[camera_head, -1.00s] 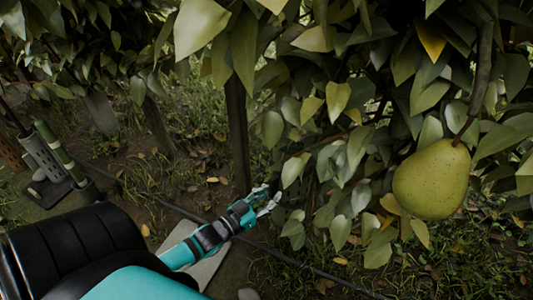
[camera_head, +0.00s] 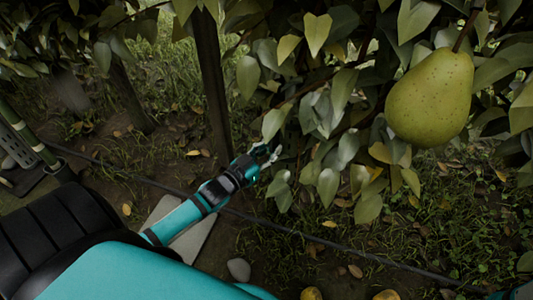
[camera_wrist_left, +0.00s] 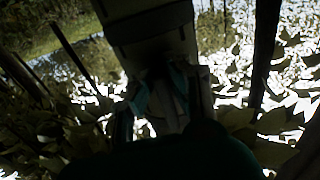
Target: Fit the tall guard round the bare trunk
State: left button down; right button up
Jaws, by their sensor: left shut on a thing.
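My left gripper (camera_head: 267,155) reaches in from the lower left, its fingertips among low leaves in the head view. It is shut. In the left wrist view, a broad grey thing with a darker band (camera_wrist_left: 155,35) stands directly before and between the fingers; it is dim, and I cannot tell for sure that it is the tall guard. No guard shows clearly at the hand in the head view. A dark upright trunk or post (camera_head: 213,85) rises just behind and left of the hand, apart from it. My right gripper is out of view.
A large pear (camera_head: 430,98) hangs at the upper right among dense leaves. A perforated grey holder (camera_head: 15,150) with a green pole (camera_head: 28,138) stands at the left edge. A dark hose (camera_head: 290,230) crosses the ground. A pale slab (camera_head: 195,240) lies under my arm.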

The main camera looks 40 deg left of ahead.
pick_arm(q)
jog(key=shift+w+d, duration=0.1)
jog(key=shift+w, duration=0.55)
jog(key=shift+w+d+r, duration=0.1)
jog(key=shift+w+d, duration=0.05)
jog(key=shift+w, duration=0.7)
jog(key=shift+w+d, duration=0.1)
jog(key=shift+w, duration=0.75)
jog(key=shift+w+f, duration=0.15)
jog(key=shift+f, duration=0.15)
jog(key=shift+f+b, duration=1)
jog(key=shift+f, duration=0.6)
jog(key=c, duration=1.2)
grip_release()
